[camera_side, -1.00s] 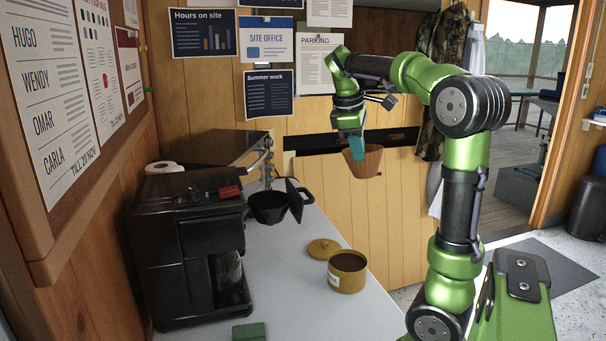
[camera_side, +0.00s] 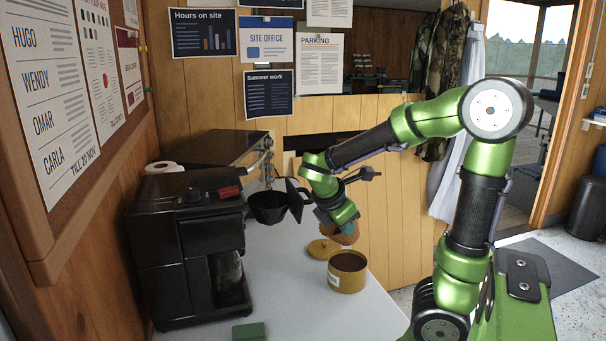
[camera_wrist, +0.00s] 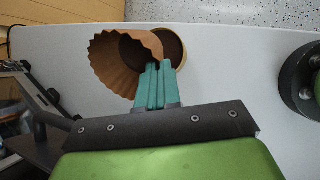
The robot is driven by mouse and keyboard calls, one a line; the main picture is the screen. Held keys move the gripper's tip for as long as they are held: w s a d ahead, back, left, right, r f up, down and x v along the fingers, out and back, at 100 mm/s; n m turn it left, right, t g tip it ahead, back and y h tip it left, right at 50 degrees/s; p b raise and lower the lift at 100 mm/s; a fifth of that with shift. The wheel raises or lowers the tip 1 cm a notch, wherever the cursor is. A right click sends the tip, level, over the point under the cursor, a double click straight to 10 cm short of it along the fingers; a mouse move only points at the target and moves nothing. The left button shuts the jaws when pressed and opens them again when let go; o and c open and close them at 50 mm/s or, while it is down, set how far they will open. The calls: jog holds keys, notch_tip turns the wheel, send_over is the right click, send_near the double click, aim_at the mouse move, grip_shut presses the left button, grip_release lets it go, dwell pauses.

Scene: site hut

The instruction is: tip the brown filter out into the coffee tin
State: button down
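The brown filter (camera_wrist: 112,64), a pleated paper cup, is held at its rim by my gripper (camera_wrist: 157,68), whose teal fingers are shut on it. In the side view the filter (camera_side: 343,239) hangs tilted under my gripper (camera_side: 346,228), above and behind the coffee tin. The coffee tin (camera_side: 347,278) is mustard yellow, open, with dark brown contents, and stands on the counter. In the wrist view the tin (camera_wrist: 184,50) is partly hidden behind the filter.
The tin's lid (camera_side: 322,249) lies on the counter behind the tin. A black coffee maker (camera_side: 185,255) stands at left, with a black filter basket (camera_side: 267,207) behind it. A green block (camera_side: 249,331) lies at the front. The grey counter (camera_side: 300,310) is clear before the tin.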

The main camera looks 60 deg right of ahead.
jog(key=w+a+f+n+g+h, duration=0.1)
jog(key=w+a+f+g+h, duration=0.2)
jog(key=f+g+h, duration=0.2)
jog(key=shift+f+n+h, duration=0.35)
jog(key=shift+n+h, duration=0.05)
jog(key=shift+h, duration=0.5)
dwell(0.4)
jog(key=shift+s+d+r+m+t+y, duration=0.2)
jog(key=shift+r+y, duration=0.25)
jog(key=shift+r, duration=0.15)
jog(key=shift+s+d+r+m+t+y, duration=0.1)
jog(key=shift+r+t+y, duration=0.1)
jog(key=shift+r+y, duration=0.35)
notch_tip(320, 180, up, 5)
jog(key=m+t+y, duration=0.1)
jog(key=t+y, duration=0.4)
send_over(346, 240)
jog(key=a, duration=0.2)
jog(key=s+d+t+y, duration=0.1)
jog(key=y, duration=0.1)
jog(key=s+d+m+t+y, duration=0.1)
jog(key=s+d+t+y, duration=0.1)
jog(key=shift+s+r+t, duration=0.25)
jog(key=shift+r+t, duration=0.05)
jog(key=shift+r, duration=0.1)
